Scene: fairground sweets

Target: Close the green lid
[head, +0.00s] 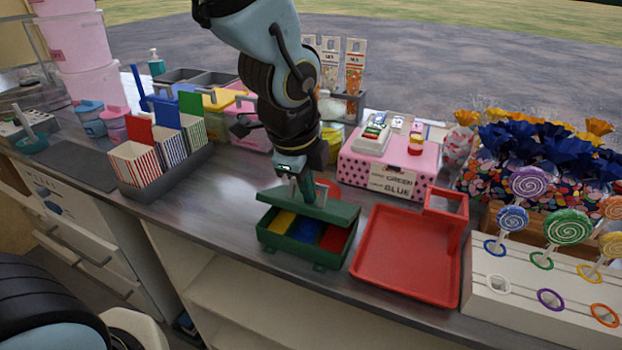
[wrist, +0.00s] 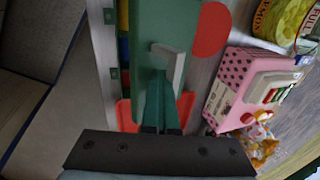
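The green box (head: 288,254) stands near the counter's front edge, with blue, yellow and red showing inside. Its green lid (head: 335,212) is partly raised, tilted over the back part of the box, leaving the front open to view. In the wrist view the lid (wrist: 145,22) fills the upper middle, with a pale grey bar-like piece (wrist: 170,66) on it. My gripper (head: 305,200) points down at the top of the lid, touching or very close to it. In the wrist view its fingers (wrist: 166,110) are near the grey piece; whether they grip anything is unclear.
A red tray (head: 405,258) stands just right of the box. A pink dotted box (head: 385,177) is behind it, and a white lollipop stand (head: 540,300) is at the right. A grey tray of striped cartons (head: 165,180) is left. Some bare counter lies left of the box.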

